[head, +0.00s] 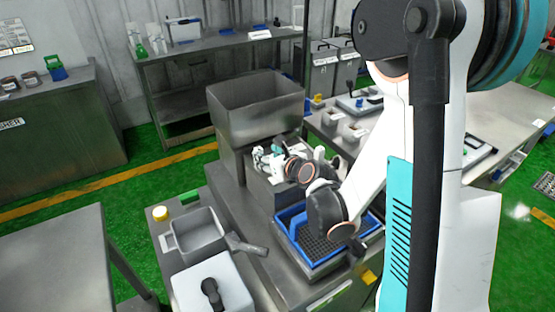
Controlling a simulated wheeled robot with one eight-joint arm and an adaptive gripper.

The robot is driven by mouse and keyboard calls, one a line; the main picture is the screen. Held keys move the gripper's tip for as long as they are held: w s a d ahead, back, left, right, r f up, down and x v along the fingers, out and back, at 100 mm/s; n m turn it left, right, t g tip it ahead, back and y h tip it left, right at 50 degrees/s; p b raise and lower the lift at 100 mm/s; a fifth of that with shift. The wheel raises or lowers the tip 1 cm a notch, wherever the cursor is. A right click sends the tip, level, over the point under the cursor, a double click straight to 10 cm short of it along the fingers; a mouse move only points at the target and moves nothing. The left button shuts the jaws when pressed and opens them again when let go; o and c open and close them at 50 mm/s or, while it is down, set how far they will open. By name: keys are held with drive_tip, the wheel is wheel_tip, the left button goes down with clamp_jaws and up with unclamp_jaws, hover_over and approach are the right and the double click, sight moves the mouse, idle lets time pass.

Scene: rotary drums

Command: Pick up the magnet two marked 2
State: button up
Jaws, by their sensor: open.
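I cannot pick out a magnet marked 2 in the head view; no such mark is readable. My gripper (263,163) is at the end of my folded arm, in front of the steel hopper. It is small in the picture and partly covered by my wrist. It is open, and I see nothing held in it.
The steel hopper (255,98) stands behind my gripper. A blue-rimmed tray (283,222) with a dark grid lies below my arm. A grey pan (198,236) and a white box (212,285) are front left. Tables with small items stand behind; green floor lies open at left.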

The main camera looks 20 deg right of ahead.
drive_tip(key=x, duration=0.2)
drive_tip(key=shift+w+f, duration=0.15)
drive_tip(key=shift+w, duration=0.15)
drive_tip(key=shift+f+b+x, duration=0.25)
drive_tip(key=shift+b+x, duration=0.45)
drive_tip(key=shift+x, duration=0.6)
drive_tip(key=shift+f+b+x, duration=0.2)
drive_tip(key=shift+b+x, duration=0.45)
drive_tip(key=shift+x, duration=0.65)
drive_tip(key=shift+s, duration=0.25)
drive_tip(key=shift+c, duration=0.6)
clamp_jaws()
